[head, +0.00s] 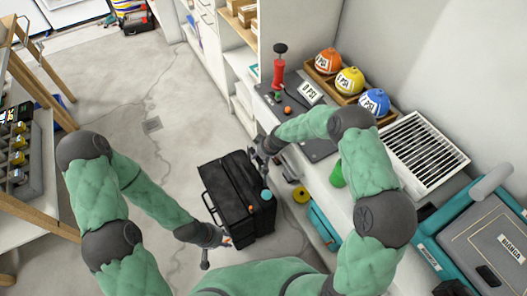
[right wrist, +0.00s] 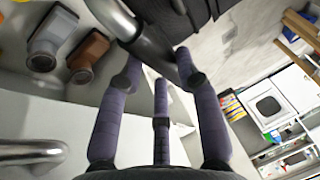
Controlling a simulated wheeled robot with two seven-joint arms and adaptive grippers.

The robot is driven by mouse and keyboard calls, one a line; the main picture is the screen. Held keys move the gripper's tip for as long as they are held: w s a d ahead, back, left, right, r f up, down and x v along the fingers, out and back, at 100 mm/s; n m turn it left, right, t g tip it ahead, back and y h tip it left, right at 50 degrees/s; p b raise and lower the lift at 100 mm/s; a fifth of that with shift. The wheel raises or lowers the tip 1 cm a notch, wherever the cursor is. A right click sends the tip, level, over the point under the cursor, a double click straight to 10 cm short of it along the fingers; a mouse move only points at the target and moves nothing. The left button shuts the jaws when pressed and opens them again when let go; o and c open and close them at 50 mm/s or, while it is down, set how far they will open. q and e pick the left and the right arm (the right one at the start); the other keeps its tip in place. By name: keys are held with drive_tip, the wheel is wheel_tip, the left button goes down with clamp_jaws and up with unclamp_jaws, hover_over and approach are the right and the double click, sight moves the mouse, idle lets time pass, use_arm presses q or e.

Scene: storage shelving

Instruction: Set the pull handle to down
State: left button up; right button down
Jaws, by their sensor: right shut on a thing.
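A black case (head: 238,190) stands on the floor below the counter, with a thin dark loop handle (head: 206,205) on its left side. My right gripper (head: 261,155) is at the case's upper right edge. In the right wrist view, its purple-grey fingers (right wrist: 158,72) close around a dark, shiny bar (right wrist: 150,42), which looks like the pull handle, beside the black case (right wrist: 195,12). My left gripper (head: 220,239) is low beside the case's lower left corner. Its fingers are too small to read, and I cannot tell if it touches the case.
The counter at right holds a red pump (head: 278,72), orange, yellow and blue balls (head: 350,80) in a wooden tray, a white vent grille (head: 425,153) and a teal case (head: 480,240). A rack (head: 25,150) stands at left. Open floor lies left of the case.

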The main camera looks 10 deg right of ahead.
drive_tip(key=shift+f, duration=0.2)
drive_tip(key=c, duration=0.8)
unclamp_jaws()
drive_tip(key=shift+c, duration=0.2)
drive_tip(key=v, duration=1.2)
